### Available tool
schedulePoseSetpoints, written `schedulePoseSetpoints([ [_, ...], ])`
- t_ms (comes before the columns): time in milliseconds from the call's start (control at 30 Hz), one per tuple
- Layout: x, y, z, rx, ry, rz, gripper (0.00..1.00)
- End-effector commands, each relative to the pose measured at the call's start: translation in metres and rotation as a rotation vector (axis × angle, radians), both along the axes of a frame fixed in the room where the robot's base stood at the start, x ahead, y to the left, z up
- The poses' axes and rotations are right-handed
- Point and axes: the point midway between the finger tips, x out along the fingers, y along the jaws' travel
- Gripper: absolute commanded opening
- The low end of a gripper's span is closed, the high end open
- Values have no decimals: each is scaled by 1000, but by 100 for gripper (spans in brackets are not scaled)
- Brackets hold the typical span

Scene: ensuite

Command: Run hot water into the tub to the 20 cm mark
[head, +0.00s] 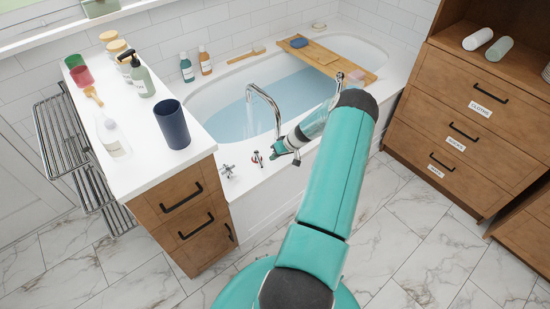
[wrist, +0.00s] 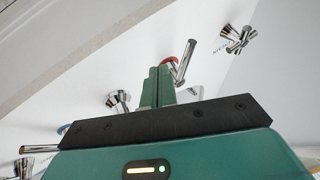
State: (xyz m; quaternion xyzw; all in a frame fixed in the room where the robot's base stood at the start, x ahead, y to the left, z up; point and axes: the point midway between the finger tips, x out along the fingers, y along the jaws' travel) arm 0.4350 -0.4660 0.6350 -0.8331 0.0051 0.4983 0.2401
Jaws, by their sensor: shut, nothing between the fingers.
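The white tub (head: 205,105) holds blue water (head: 293,92). A curved chrome spout (head: 264,94) arches over it, and a pale stream (head: 248,97) appears to fall from its end. I cannot make out a 20 cm mark. The red-ringed lever tap (head: 257,158) stands on the near rim; it also shows in the wrist view (wrist: 183,60). My gripper (head: 275,148) is shut and empty, just right of that tap. In the wrist view its fingers (wrist: 157,84) are together close beside the lever; I cannot tell whether they touch.
A cross-handled tap (head: 228,171) stands left of the red-ringed one. A wooden tray (head: 325,59) spans the tub. A white-topped cabinet (head: 185,200) with a dark blue cup (head: 173,125) stands left. Drawers (head: 468,110) stand right.

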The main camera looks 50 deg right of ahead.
Motion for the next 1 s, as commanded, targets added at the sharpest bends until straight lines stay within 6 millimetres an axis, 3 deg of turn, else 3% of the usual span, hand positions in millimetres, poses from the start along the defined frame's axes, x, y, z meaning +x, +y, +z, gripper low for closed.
schedulePoseSetpoints([
  [67,2,0,1,-1,0,1,0],
  [533,-39,-12,74,-2,0,1,0],
  [700,-46,-14,84,1,0,2,0],
  [1000,-48,-15,84,1,0,2,0],
])
